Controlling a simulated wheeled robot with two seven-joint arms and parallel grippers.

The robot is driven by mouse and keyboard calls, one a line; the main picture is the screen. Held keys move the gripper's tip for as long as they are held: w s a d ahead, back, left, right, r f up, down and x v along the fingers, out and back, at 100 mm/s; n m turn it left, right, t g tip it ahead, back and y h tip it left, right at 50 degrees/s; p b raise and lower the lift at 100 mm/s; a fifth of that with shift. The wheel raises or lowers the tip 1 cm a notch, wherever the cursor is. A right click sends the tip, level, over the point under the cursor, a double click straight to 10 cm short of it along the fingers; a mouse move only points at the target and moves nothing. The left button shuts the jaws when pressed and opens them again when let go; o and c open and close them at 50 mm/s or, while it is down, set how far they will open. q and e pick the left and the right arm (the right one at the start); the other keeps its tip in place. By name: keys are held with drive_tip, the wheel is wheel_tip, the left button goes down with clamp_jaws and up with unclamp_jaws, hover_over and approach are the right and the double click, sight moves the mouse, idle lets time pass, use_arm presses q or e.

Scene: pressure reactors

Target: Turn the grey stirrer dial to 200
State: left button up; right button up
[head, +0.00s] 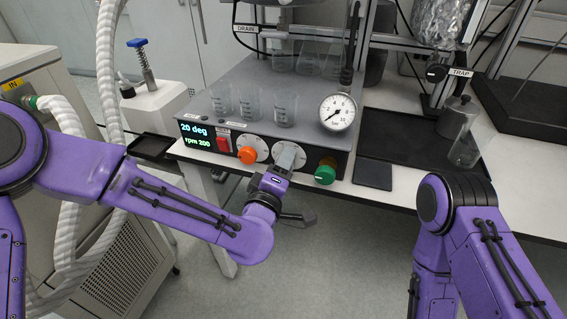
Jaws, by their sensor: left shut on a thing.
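The grey stirrer dial (289,156) is on the front panel of the grey control box, on a white scale plate. My left gripper (284,164) is at the dial and shut on it; the fingertips partly cover it. The display (196,137) at the left of the panel reads "20 deg" and "rpm 200". An orange dial (247,155) sits just left of the grey dial. My right arm is at the right, with its gripper out of sight.
A green knob (325,174) is just right of my left gripper, and a red switch (223,144) is left of the orange dial. Glass beakers (285,110) and a pressure gauge (337,112) stand above the panel. A dark pad (373,174) lies on the bench at right.

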use_arm(q)
drive_tip(key=shift+m, duration=1.5)
drive_tip(key=o, duration=0.8)
drive_tip(key=v, duration=1)
drive_tip(key=shift+s+a+r, duration=0.1)
drive_tip(key=shift+s, duration=0.15)
